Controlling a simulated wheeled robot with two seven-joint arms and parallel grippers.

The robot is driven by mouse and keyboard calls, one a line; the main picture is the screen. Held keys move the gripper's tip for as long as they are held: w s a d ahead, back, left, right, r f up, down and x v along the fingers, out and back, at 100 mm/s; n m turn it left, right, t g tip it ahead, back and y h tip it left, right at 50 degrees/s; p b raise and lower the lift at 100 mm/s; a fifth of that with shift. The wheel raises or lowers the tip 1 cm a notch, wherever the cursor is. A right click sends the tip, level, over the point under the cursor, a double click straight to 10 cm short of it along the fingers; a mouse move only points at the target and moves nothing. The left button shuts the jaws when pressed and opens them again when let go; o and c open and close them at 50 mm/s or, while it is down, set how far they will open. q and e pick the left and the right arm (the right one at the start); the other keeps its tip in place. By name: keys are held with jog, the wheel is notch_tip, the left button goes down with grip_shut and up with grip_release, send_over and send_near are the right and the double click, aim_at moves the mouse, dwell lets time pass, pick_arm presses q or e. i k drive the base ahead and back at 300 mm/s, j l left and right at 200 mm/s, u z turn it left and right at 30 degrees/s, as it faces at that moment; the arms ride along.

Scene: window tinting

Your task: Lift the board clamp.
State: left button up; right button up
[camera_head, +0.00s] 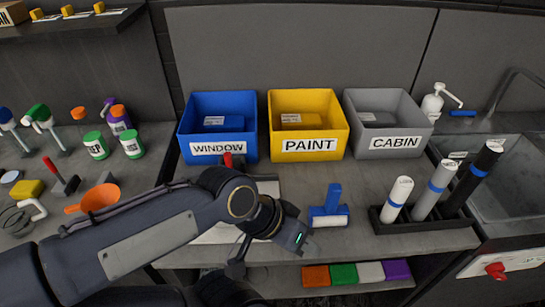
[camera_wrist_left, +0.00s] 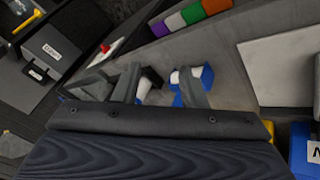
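A red piece (camera_head: 228,160) shows just above my left arm, in front of the blue bin; it may be part of the board clamp, but the rest is hidden behind the arm. A pale board (camera_head: 268,188) lies on the bench, partly covered by the arm, and also shows in the left wrist view (camera_wrist_left: 278,70). My left gripper (camera_head: 293,238) is over the bench near the board's right side. In the left wrist view its two fingers (camera_wrist_left: 158,82) are spread with nothing between them. My right gripper is not in view.
A blue roller tool (camera_head: 328,207) stands close right of my left gripper, and a rack (camera_head: 428,232) of film rolls is beyond it. Blue (camera_head: 220,105), yellow (camera_head: 308,103) and grey (camera_head: 385,103) bins line the back.

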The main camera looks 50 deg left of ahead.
aim_at(235, 164)
jog(key=u, duration=2.05)
jog(key=j+u, duration=0.65)
jog(key=i+l, duration=0.05)
jog(key=l, duration=0.05)
